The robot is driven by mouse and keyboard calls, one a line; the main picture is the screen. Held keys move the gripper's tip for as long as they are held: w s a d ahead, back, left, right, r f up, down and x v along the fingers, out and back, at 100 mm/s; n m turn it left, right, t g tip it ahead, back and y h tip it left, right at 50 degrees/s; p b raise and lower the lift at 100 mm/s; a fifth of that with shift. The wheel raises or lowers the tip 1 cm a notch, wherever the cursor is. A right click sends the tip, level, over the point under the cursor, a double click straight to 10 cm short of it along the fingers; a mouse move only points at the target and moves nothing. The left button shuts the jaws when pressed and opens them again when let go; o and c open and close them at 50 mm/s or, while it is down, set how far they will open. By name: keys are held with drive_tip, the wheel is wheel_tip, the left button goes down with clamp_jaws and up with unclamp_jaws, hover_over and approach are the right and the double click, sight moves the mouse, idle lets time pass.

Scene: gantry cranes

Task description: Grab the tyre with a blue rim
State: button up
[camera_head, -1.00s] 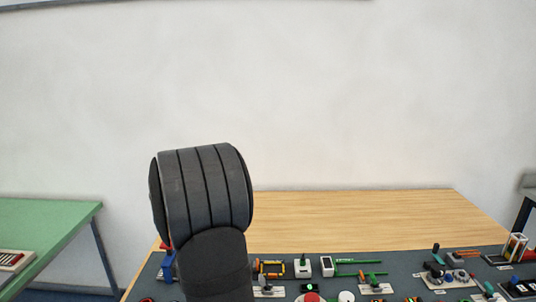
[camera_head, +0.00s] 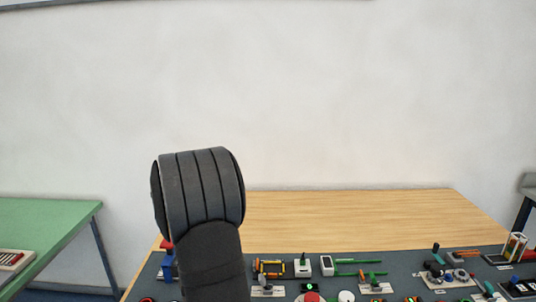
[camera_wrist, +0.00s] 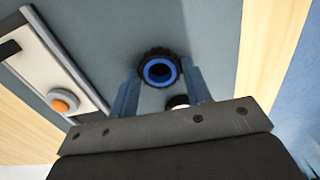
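The tyre with a blue rim (camera_wrist: 159,71) shows in the wrist view as a black knobbly ring with a bright blue centre, on the grey mat. My gripper (camera_wrist: 160,72) has its two blue-grey fingers spread, one at the tyre's left and one at its right. The fingertips look close to the tyre's sides; whether they touch it I cannot tell. In the head view my own arm covers the gripper, and I cannot make out the tyre.
In the wrist view, a pale panel with an orange button (camera_wrist: 62,102) lies to the left. A small white-and-black round part (camera_wrist: 177,102) shows between the fingers. In the head view, several small devices crowd the mat; the wooden table (camera_head: 350,215) behind is clear.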

drive_tip(key=shift+r, duration=0.1)
wheel_tip(320, 180, up, 7)
drive_tip(key=shift+r, duration=0.15)
idle(0.6)
